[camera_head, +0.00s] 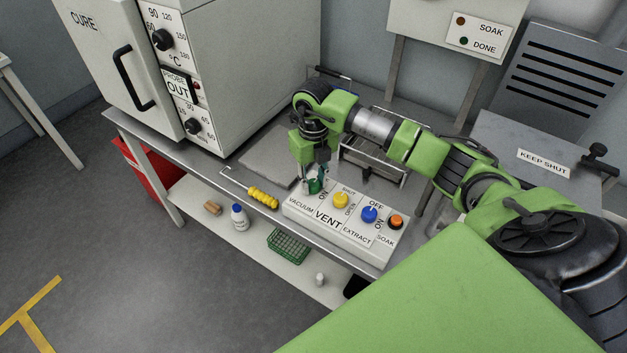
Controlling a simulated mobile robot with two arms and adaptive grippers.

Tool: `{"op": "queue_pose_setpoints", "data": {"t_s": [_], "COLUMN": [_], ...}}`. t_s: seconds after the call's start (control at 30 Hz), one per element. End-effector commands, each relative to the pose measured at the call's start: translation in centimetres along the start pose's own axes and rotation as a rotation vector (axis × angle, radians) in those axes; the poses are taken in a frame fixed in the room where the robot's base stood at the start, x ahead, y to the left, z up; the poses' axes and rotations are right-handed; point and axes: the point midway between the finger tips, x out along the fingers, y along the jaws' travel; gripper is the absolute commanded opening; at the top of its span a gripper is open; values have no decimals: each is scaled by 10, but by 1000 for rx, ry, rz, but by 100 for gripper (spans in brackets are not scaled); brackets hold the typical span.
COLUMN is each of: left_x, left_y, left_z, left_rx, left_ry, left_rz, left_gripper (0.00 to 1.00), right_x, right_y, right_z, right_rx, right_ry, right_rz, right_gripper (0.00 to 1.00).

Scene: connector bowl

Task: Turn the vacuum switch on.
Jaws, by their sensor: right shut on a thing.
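The white control panel (330,232) sits at the front of the metal bench, with sections labelled VACUUM, VENT, EXTRACT and SOAK. The vacuum switch (315,187) is a green knob at the panel's left end. My right gripper (315,181) points down over it and is shut on it, hiding much of the knob and part of its marking. A yellow vent knob (341,200), a blue extract knob (369,214) and an orange soak button (395,222) stand in a row to the right. My left gripper is out of view.
A large CURE oven (250,70) stands at the left of the bench. A yellow-handled hook tool (262,197) lies left of the panel. A wire rack (375,165) stands behind my gripper. A grey KEEP SHUT box (545,150) is at the right.

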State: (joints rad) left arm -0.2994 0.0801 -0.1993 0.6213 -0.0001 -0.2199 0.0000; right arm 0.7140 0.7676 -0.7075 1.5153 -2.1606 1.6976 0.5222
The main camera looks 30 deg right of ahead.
Motion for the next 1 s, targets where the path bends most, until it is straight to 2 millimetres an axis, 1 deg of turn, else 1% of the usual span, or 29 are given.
{"op": "queue_pose_setpoints", "data": {"t_s": [0.17, 0.37, 1.0], "left_x": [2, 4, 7], "left_y": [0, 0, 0], "left_z": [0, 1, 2], "left_rx": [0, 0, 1], "left_ry": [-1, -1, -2], "left_rz": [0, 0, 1], "left_gripper": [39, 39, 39], "right_x": [0, -1, -2], "right_y": [0, -1, -1], "right_z": [0, 1, 1], "right_rx": [69, 216, 821], "right_ry": [-1, -3, -3], "right_rz": [0, 0, 1], "right_gripper": [4, 4, 4]}}
